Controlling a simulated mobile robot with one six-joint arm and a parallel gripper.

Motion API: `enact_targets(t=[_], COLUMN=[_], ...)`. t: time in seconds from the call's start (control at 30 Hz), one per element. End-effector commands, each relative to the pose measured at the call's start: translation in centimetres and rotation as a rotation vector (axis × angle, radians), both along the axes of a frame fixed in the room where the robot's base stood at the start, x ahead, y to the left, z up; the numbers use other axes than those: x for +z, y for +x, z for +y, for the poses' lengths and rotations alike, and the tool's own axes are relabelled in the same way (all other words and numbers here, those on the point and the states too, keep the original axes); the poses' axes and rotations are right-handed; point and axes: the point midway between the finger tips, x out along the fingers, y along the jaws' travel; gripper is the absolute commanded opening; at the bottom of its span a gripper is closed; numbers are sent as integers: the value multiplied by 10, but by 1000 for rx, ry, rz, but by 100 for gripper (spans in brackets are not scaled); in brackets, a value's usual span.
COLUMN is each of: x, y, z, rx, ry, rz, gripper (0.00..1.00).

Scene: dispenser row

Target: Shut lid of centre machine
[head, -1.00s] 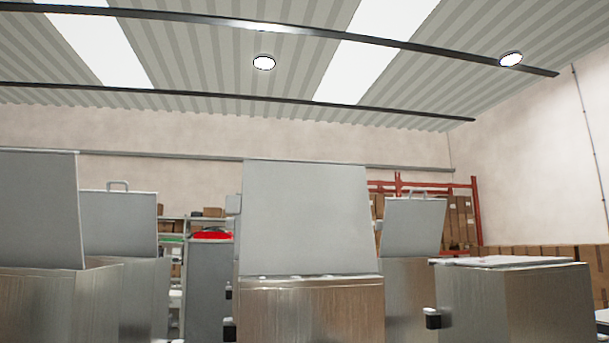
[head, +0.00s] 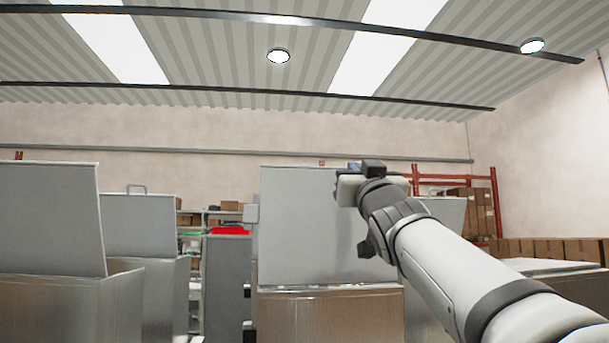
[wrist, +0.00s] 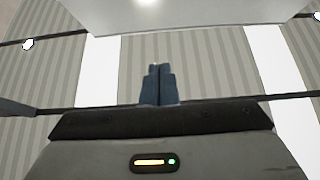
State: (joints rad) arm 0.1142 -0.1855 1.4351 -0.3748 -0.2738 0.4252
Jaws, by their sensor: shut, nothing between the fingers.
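The centre machine (head: 325,316) is a brushed-metal box in the middle of the head view. Its flat grey lid (head: 300,225) stands open, raised nearly upright at the back. My gripper (head: 352,168) is in front of the lid's upper right part, near its top edge. My arm hides the lid's right side. In the wrist view, the blue fingers (wrist: 158,84) are together with nothing between them. A pale panel (wrist: 190,12), apparently the lid, shows beyond the fingertips. I cannot tell whether the gripper touches it.
Machines with raised lids stand at the left (head: 48,218) and behind left (head: 138,226). Another raised lid (head: 446,214) shows behind right, and a machine at right (head: 560,266) has a low flat top. Shelves and a red rack (head: 494,202) stand farther back.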

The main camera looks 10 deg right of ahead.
Motion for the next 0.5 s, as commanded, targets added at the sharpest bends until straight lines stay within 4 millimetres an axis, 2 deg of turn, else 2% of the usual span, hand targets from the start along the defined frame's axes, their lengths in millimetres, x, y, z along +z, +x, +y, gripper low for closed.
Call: enact_targets(t=[0.07,0.2,0.3,0.5], x=[13,5,3,1], y=[15,36,46,53], z=[0,0,-1,-1], rx=[1,0,0,-2], ry=[2,1,1,1], rz=[2,2,2,0], gripper=[0,0,0,0])
